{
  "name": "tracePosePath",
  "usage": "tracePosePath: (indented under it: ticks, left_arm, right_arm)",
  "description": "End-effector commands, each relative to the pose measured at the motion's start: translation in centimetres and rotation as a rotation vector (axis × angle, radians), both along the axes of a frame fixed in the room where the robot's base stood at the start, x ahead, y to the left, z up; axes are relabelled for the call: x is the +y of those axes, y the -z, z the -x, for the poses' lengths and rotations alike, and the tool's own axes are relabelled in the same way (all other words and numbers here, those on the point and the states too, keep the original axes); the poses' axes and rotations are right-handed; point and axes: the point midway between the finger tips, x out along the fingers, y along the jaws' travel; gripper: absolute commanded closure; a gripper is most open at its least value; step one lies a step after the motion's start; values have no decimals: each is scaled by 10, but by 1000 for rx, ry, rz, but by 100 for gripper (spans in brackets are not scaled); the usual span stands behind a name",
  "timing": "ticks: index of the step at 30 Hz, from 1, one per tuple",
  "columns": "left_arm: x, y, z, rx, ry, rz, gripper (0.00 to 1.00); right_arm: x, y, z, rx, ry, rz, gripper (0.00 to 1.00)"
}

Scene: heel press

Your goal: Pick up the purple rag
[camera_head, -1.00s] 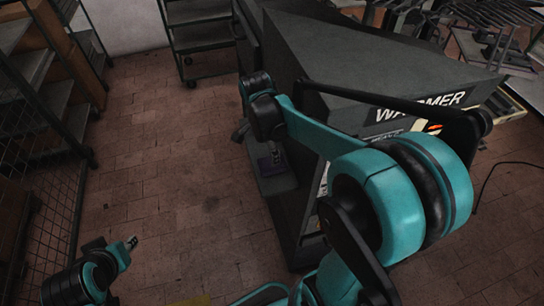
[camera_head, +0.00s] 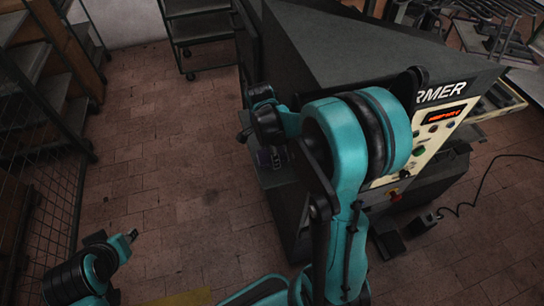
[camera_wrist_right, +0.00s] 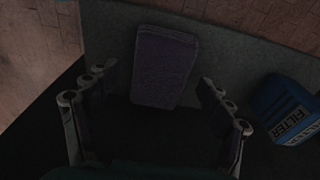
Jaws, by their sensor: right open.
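The purple rag (camera_wrist_right: 163,66) is a folded dark purple block lying on a grey ledge in the right wrist view. It also shows small and dark beside the machine in the head view (camera_head: 265,158). My right gripper (camera_wrist_right: 153,90) is open, with one finger on each side of the lower picture. The rag lies beyond and between the fingertips, not gripped. In the head view my right wrist is above the rag. My left gripper (camera_head: 132,236) is at the lower left, far from the rag, and its jaws are too small to read.
A blue box marked FILTER (camera_wrist_right: 285,110) lies right of the rag on the ledge. The large dark machine (camera_head: 350,50) with a lit control panel (camera_head: 430,135) stands beside my right arm. Shelving (camera_head: 40,90) stands at the left. The brick floor (camera_head: 180,190) between is mostly clear.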

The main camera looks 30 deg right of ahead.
Motion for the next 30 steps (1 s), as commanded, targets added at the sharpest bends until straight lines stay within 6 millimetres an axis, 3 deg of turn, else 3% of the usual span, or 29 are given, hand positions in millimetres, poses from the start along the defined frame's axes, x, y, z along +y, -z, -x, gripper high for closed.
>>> tracePosePath:
  ticks: [2,8,22,30]
  left_arm:
    - [0,0,0,0,0,0,68]
    - [0,0,0,0,0,0,68]
    - [0,-3,0,0,0,0,68]
    - [0,-12,0,0,0,0,68]
  right_arm:
    - [0,-1,0,0,0,0,19]
    - [0,-1,0,0,0,0,68]
    - [3,-7,-1,0,0,0,68]
    - [4,-44,-1,0,0,0,68]
